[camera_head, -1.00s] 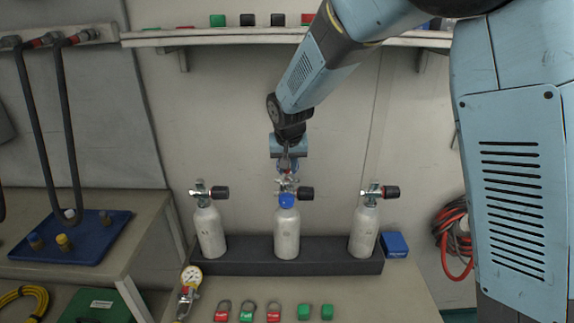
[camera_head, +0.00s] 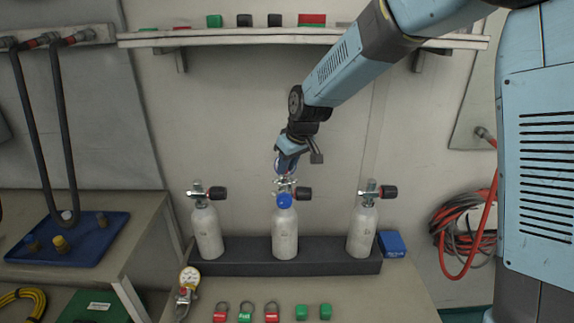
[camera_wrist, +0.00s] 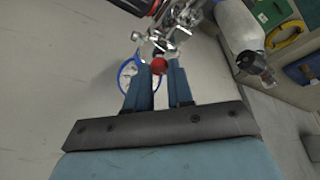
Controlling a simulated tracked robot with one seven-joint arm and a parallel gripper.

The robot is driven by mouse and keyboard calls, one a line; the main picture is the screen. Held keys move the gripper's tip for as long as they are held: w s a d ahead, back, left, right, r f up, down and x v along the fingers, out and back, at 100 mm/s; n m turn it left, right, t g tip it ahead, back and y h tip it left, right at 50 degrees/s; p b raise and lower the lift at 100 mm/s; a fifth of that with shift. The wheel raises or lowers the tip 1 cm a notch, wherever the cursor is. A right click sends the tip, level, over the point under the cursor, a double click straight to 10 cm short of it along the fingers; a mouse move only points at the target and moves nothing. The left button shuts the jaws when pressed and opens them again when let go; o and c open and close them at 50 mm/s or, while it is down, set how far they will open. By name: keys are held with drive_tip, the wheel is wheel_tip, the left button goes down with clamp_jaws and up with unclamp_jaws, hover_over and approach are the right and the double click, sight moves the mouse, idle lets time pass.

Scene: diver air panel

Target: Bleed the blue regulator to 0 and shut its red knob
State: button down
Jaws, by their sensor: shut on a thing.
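The middle grey cylinder (camera_head: 285,236) stands upright with a blue round part (camera_head: 284,201) at the front of its valve. A chrome regulator (camera_head: 285,184) sits at its top and shows large in the wrist view (camera_wrist: 165,38). A blue-rimmed round gauge (camera_wrist: 128,75) is beside my left finger; its reading is not visible. A red knob (camera_wrist: 158,65) lies between my fingertips. My gripper (camera_wrist: 159,72) is shut on it; in the head view my gripper (camera_head: 287,168) comes down over the regulator from above, its fingertips partly hidden.
Grey cylinders with black-ended valves stand at left (camera_head: 208,233) and right (camera_head: 362,232) in a dark rack (camera_head: 330,262). A loose gauge (camera_head: 189,278), several red and green tags (camera_head: 245,313) and a blue box (camera_head: 391,244) lie around it. A shelf (camera_head: 350,38) runs above.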

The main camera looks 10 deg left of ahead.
drive_tip(key=n, duration=0.1)
drive_tip(key=n+g, duration=0.1)
drive_tip(key=n, duration=0.1)
drive_tip(key=shift+w+d+y, duration=0.15)
drive_tip(key=shift+w+y, duration=0.1)
drive_tip(key=shift+y, duration=0.05)
drive_tip(key=shift+w+n+g, duration=0.1)
drive_tip(key=shift+n+g, duration=0.8)
drive_tip(key=shift+n, duration=1.2)
drive_tip(key=c, duration=1)
unclamp_jaws()
